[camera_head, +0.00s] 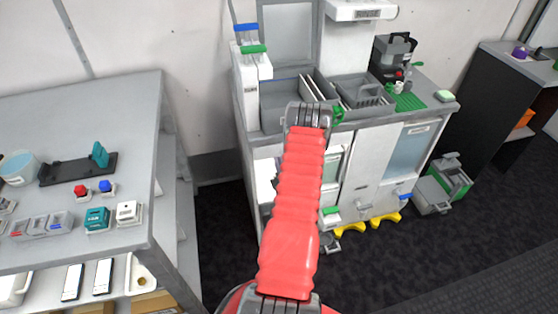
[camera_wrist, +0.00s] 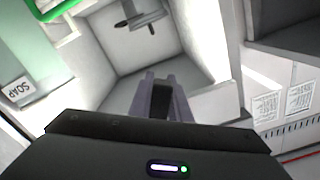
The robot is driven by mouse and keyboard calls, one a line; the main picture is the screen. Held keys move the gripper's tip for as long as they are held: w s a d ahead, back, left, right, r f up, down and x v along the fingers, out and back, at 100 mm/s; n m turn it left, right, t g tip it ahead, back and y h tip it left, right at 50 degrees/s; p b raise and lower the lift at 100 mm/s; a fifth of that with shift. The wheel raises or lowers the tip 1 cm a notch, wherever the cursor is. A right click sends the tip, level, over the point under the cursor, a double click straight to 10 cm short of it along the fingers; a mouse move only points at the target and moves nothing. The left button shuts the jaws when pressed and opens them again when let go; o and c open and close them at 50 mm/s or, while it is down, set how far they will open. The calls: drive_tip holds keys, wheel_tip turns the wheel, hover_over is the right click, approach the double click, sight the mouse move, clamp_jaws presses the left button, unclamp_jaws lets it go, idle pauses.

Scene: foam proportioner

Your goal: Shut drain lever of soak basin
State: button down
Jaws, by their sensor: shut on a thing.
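The grey soak basin seems to be the left one in the counter (camera_head: 271,121) in the head view. In the wrist view a grey pipe-like fitting with a short handle (camera_wrist: 142,19) hangs at the top of a white-walled compartment. My gripper (camera_wrist: 161,84) points into that compartment, below the fitting in the picture. Its fingers are close together on a dark narrow piece (camera_wrist: 162,99); whether this is the drain lever I cannot tell. In the head view my red-sleeved arm reaches to the cabinet front and hides the gripper.
The compartment walls stand close around my gripper. A SOAP label (camera_wrist: 17,91) and a green handle (camera_wrist: 58,8) are at left in the wrist view. A grey bench (camera_head: 75,130) with small items stands left of the cabinet. Dark floor is clear between them.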

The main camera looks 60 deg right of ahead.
drive_tip(key=c, duration=1.6)
unclamp_jaws()
drive_tip(key=shift+c, duration=0.2)
drive_tip(key=shift+s+a, duration=0.1)
drive_tip(key=shift+a, duration=0.05)
drive_tip(key=v, duration=1.3)
drive_tip(key=shift+s+a, duration=0.2)
drive_tip(key=shift+s, duration=0.05)
drive_tip(key=shift+c, duration=0.4)
